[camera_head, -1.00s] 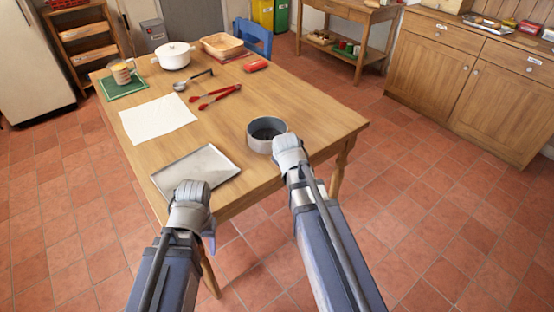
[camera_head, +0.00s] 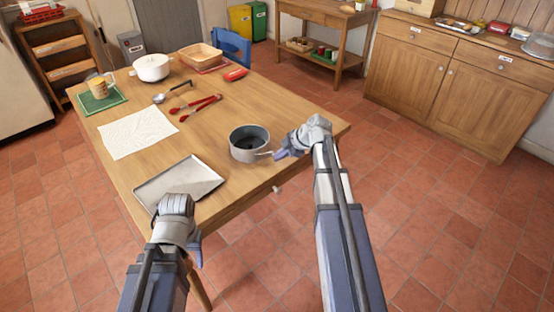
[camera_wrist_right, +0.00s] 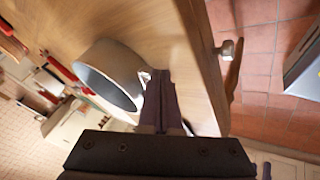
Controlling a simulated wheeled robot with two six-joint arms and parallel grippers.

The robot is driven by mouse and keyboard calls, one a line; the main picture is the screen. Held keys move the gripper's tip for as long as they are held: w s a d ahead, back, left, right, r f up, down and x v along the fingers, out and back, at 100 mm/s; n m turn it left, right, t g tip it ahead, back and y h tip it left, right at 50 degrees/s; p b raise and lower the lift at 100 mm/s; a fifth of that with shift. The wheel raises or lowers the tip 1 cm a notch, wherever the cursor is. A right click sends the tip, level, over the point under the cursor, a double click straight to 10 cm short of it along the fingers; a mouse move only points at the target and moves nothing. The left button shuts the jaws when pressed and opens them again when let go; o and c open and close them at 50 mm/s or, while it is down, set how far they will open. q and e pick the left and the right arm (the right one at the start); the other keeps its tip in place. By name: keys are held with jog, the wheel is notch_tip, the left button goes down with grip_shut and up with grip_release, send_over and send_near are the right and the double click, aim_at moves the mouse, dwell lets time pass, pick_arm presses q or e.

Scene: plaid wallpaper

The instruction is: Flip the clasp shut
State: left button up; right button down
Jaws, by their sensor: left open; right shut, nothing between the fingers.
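A grey round metal pan (camera_head: 250,145), like a springform tin, stands upright on the wooden table near its right edge. A thin metal clasp (camera_head: 266,153) sticks out from the pan's right side; whether it is fully open cannot be told. My right gripper (camera_head: 281,154) is at the pan's right side, shut with nothing held. In the right wrist view its closed fingers (camera_wrist_right: 160,98) are right beside the pan (camera_wrist_right: 112,72) and clasp (camera_wrist_right: 145,76); contact is unclear. My left gripper (camera_head: 178,208) is open and empty over the baking tray's front edge, its fingers mostly hidden.
The baking tray (camera_head: 180,180) lies left of the pan. Behind are a white cloth (camera_head: 138,132), red tongs (camera_head: 196,104), a ladle (camera_head: 172,93), a white pot (camera_head: 151,66) and a basket (camera_head: 202,56). A knob (camera_wrist_right: 229,48) is on the table's side.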

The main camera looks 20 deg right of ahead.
jog(key=shift+a, duration=0.25)
jog(key=shift+w+a, duration=0.4)
jog(key=shift+a, duration=0.1)
jog(key=shift+s, duration=0.15)
